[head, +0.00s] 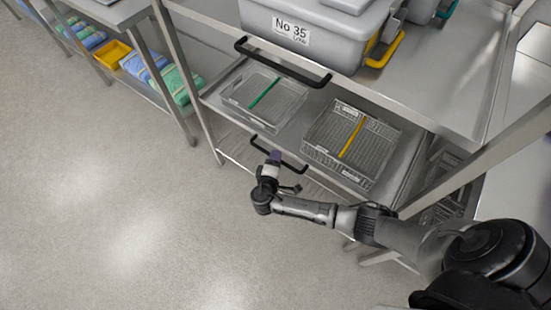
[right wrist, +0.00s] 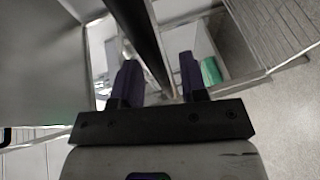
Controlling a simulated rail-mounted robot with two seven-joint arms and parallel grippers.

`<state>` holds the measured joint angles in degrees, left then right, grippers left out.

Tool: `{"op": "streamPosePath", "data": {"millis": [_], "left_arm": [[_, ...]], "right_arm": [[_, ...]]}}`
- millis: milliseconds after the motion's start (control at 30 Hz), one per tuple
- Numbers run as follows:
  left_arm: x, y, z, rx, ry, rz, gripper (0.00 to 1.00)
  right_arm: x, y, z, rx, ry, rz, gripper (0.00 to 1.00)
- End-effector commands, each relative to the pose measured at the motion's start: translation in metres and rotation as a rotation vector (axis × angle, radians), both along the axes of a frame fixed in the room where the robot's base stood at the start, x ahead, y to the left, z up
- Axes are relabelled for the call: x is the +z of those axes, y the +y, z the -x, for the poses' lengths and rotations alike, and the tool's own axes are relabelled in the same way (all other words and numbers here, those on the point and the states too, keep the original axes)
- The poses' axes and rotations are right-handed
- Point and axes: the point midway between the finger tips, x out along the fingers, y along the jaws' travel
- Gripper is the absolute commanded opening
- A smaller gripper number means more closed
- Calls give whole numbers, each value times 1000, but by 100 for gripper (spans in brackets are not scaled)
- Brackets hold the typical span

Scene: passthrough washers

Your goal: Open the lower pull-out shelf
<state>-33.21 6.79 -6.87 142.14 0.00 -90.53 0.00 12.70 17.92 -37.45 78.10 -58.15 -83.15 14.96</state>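The lower pull-out shelf (head: 291,137) is a metal shelf holding two wire baskets, with a black bar handle (head: 258,147) along its front edge. It appears pushed in under the upper shelf. My right gripper (head: 275,156) is at this handle, its purple fingers over the middle of the bar. In the right wrist view, the gripper (right wrist: 160,78) is open, and the black handle bar (right wrist: 140,35) runs between the two fingers. Whether either finger touches the bar I cannot tell. My left gripper is not in view.
An upper shelf with its own black handle (head: 283,64) carries a grey bin (head: 315,35) labelled No 35. One basket (head: 264,97) has a green strip, the other (head: 352,143) a yellow one. The floor (head: 120,200) in front is clear. A side bench stands at the upper left.

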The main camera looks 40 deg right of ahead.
Motion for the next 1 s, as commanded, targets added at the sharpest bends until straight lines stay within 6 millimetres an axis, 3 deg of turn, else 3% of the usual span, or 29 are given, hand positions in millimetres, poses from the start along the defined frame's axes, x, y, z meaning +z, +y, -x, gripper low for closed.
{"op": "streamPosePath", "data": {"millis": [500,900,1000], "left_arm": [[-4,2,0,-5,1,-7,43],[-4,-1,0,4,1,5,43],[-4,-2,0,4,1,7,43]], "right_arm": [[-2,-9,-7,0,1,-1,40],[-2,-9,-7,0,0,0,2],[-2,-9,-7,0,0,0,0]]}}
